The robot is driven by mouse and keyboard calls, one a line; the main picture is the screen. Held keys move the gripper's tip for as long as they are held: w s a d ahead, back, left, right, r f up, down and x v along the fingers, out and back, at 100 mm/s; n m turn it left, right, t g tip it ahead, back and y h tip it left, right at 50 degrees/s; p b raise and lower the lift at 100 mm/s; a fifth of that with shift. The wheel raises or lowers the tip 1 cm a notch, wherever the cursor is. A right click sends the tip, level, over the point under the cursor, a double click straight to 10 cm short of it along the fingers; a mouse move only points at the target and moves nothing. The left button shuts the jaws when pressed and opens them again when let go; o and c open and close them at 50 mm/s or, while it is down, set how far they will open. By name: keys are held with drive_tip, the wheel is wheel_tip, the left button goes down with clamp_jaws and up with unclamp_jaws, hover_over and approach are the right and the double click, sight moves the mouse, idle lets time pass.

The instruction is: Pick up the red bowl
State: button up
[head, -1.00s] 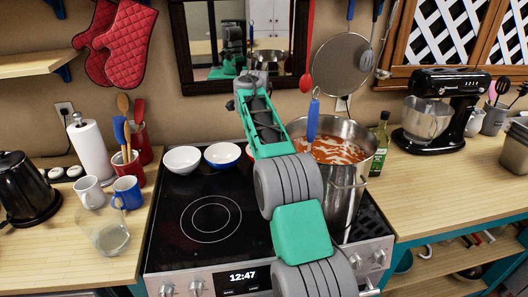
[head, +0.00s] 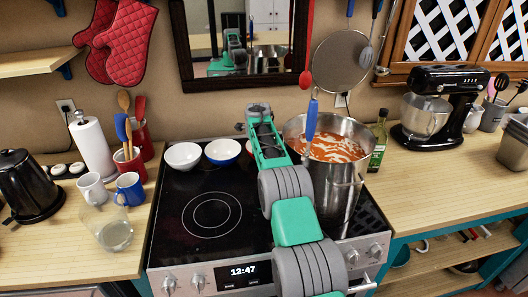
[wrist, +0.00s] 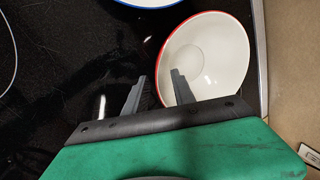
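The red bowl (wrist: 207,55), white inside with a red rim, stands on the black cooktop in the wrist view. My fingers are hidden in the head view.
A blue bowl (head: 222,151) and a white bowl (head: 183,156) stand left of my arm on the cooktop (head: 190,225). A large steel pot (head: 338,185) of red soup stands close on the right. The wall is just behind. The cooktop's front left is clear.

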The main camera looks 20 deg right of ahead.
drive_tip(key=shift+r, duration=0.1)
clamp_jaws()
idle(1.2)
